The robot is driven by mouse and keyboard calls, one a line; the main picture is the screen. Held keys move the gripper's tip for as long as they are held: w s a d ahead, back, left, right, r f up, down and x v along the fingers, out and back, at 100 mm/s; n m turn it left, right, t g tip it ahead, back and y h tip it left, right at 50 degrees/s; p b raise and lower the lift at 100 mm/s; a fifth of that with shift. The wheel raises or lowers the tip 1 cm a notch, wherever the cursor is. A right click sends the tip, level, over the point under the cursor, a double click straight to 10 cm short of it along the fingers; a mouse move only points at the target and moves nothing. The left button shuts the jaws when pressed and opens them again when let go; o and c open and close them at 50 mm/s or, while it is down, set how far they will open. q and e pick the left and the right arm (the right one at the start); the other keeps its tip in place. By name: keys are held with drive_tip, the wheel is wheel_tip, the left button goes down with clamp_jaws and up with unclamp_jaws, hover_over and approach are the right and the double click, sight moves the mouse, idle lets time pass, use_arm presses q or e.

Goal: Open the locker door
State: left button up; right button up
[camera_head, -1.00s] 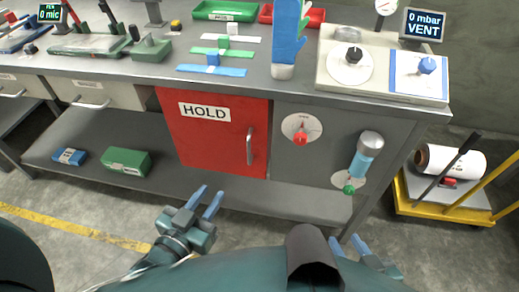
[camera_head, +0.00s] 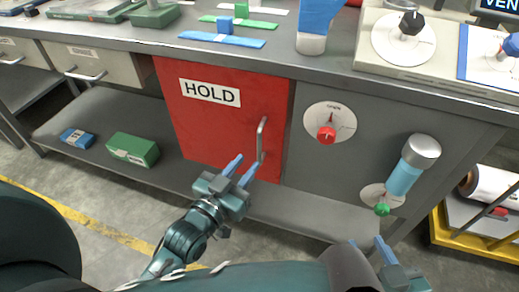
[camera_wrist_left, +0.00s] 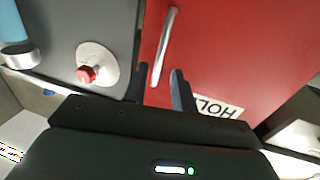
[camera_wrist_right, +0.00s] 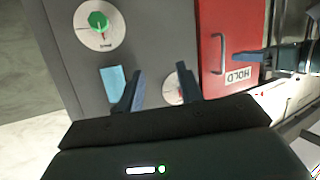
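The locker door (camera_head: 215,125) is a red panel marked HOLD under the workbench, and it looks closed. Its vertical metal handle (camera_head: 261,140) is near the door's right edge. My left gripper (camera_head: 241,170) is open just in front of the handle's lower end. In the left wrist view the handle (camera_wrist_left: 164,45) runs down toward the gap between the open fingers (camera_wrist_left: 158,88); I cannot tell whether they touch it. My right gripper (camera_head: 372,252) is low at the right, and its fingers are apart and empty in the right wrist view (camera_wrist_right: 158,88).
A green box (camera_head: 133,149) and a blue box (camera_head: 77,138) lie on the lower shelf. A yellow cart (camera_head: 470,240) stands at the right.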

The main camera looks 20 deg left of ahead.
sight(258, 150)
use_arm(q)
drive_tip(key=b+x, duration=0.1)
drive_tip(key=x, duration=0.6)
drive_tip(key=shift+c, duration=0.6)
clamp_jaws()
